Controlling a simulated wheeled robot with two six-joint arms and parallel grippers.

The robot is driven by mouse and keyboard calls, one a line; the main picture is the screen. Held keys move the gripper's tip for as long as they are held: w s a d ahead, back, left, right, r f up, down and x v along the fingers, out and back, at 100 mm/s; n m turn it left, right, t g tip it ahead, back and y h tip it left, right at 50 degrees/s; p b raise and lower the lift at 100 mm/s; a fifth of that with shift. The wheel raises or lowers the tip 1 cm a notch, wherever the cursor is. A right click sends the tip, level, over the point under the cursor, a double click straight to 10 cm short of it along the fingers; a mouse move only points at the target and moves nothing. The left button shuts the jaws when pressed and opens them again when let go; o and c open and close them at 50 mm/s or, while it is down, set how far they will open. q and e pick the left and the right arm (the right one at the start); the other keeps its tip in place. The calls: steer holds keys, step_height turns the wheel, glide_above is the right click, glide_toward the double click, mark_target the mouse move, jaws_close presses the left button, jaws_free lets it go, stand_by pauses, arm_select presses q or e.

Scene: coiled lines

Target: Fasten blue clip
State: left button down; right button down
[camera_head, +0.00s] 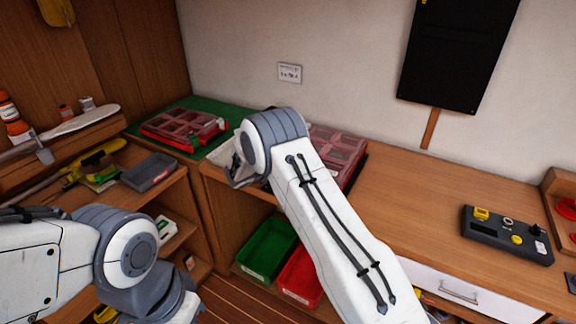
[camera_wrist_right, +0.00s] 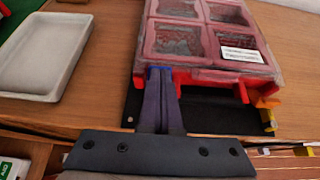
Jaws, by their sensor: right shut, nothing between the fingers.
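A red box with a clear, four-window lid (camera_wrist_right: 208,62) lies on a black mat (camera_wrist_right: 215,118) in the right wrist view. In the head view this box (camera_head: 338,148) is partly hidden behind my right arm. A small bit of the blue clip (camera_wrist_right: 160,71) shows at the box's front left; how it sits is hidden by the fingers. My right gripper (camera_wrist_right: 160,82) is shut and empty, its tips at the blue clip, apparently touching it. A yellow-orange clip (camera_wrist_right: 267,102) sticks out at the box's front right. My left gripper is out of view.
A pale tray (camera_wrist_right: 45,52) lies left of the box. A second red box (camera_head: 185,130) sits on a green mat (camera_head: 215,112). Green (camera_head: 268,250) and red (camera_head: 300,278) bins stand below the counter. The counter (camera_head: 420,205) is clear before a black control box (camera_head: 507,236).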

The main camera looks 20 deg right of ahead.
steer(key=shift+w+d+r+g+y, duration=0.15)
steer(key=shift+d+g+y, duration=0.1)
steer(key=shift+g+y, duration=0.15)
steer(key=shift+d, duration=0.15)
steer(key=shift+r, duration=0.25)
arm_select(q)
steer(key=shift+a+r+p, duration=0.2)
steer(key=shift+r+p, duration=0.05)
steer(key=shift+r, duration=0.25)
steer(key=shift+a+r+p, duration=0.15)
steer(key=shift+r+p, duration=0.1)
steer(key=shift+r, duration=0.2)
arm_select(e)
steer(key=shift+r, duration=0.55)
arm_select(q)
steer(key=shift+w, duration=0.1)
